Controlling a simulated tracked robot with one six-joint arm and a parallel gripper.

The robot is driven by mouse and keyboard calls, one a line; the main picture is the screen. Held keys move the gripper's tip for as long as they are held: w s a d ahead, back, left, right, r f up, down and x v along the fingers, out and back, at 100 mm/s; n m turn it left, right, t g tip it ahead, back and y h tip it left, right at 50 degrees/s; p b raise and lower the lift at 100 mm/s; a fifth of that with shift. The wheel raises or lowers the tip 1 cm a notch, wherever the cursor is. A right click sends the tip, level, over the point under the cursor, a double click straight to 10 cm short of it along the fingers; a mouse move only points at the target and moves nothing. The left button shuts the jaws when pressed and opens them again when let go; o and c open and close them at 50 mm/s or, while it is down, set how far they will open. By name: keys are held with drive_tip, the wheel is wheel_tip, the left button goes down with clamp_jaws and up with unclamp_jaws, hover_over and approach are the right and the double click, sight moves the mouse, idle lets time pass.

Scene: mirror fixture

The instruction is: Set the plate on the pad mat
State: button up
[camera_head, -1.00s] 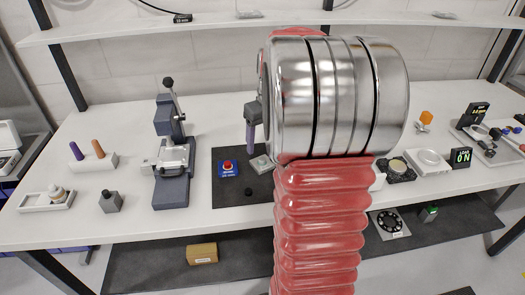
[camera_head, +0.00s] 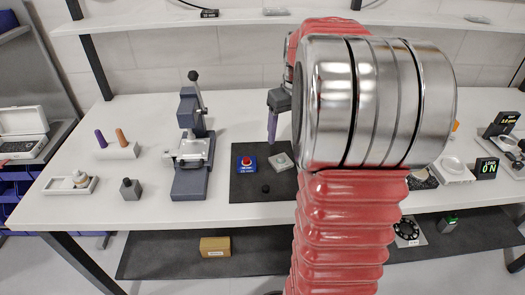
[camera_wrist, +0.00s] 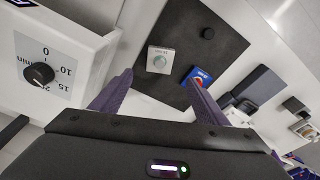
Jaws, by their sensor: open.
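A small light grey square plate with a round centre (camera_head: 281,161) lies on a dark mat (camera_head: 240,189), which looks like the pad mat, on the white bench. In the wrist view the plate (camera_wrist: 160,60) lies flat near the mat's edge, and the dark mat (camera_wrist: 196,50) spreads around it. My gripper (camera_wrist: 158,78) is open and empty, its two purple fingers apart, with the plate in view between and beyond their tips.
A blue block with a red button (camera_head: 247,161) and a small black knob (camera_head: 265,189) share the mat. A grey lever press (camera_head: 193,150) stands left of it. A white box with a timer dial (camera_wrist: 39,75) is close to the left finger. Bench between press and small grey block (camera_head: 130,189) is clear.

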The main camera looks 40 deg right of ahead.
drive_tip(key=shift+a, duration=0.15)
drive_tip(key=s+a+r+n+t, duration=0.1)
drive_tip(key=s+a+r, duration=0.1)
drive_tip(key=a, duration=0.8)
drive_tip(key=s+a+r+t, duration=0.1)
drive_tip(key=s+a+r, duration=0.15)
drive_tip(key=a, duration=0.65)
drive_tip(key=s+a+f+n+t, duration=0.1)
drive_tip(key=s+a+f, duration=0.1)
drive_tip(key=s+a, duration=0.7)
drive_tip(key=a, duration=0.4)
drive_tip(key=shift+s+f+t, duration=0.15)
drive_tip(key=shift+s+t, duration=0.1)
drive_tip(key=shift+t, duration=0.15)
drive_tip(key=shift+c, duration=0.4)
